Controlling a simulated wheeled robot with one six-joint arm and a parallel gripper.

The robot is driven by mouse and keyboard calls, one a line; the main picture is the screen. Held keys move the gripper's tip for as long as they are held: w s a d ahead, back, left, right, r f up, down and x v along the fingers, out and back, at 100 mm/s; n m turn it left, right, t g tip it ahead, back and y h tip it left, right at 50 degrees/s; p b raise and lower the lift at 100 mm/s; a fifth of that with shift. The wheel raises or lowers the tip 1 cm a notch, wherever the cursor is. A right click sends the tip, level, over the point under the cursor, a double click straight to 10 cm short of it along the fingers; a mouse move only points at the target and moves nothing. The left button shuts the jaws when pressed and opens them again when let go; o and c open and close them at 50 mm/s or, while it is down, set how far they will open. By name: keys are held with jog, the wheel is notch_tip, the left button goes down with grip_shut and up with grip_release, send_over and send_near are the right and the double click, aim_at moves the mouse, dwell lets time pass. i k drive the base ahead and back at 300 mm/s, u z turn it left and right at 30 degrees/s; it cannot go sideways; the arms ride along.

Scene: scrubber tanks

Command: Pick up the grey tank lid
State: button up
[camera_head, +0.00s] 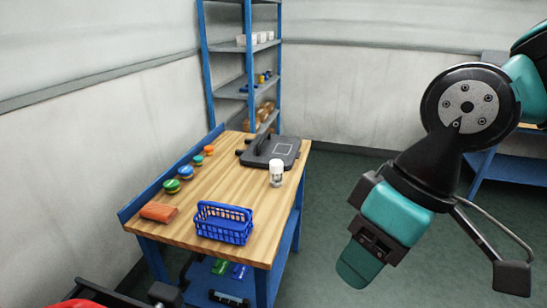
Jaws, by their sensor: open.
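A flat dark grey piece (283,149) with a pale rectangle outlined on its top lies at the far end of the wooden workbench (215,187). It looks like the grey tank lid. A dark raised bar runs along its back left side. My gripper (362,262), teal and black, hangs in the foreground to the right of the bench, well apart from the lid. It is open, and I see nothing held in it. The exact gap between its fingers is hard to make out from this side.
A white-capped jar (276,173) stands just in front of the lid. A blue shelf rack (246,88) stands behind. Green floor (335,183) is clear right of the bench.

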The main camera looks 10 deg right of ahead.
aim_at(267, 146)
jog(key=z, duration=0.95)
jog(key=i, duration=2.35)
jog(key=u, duration=2.95)
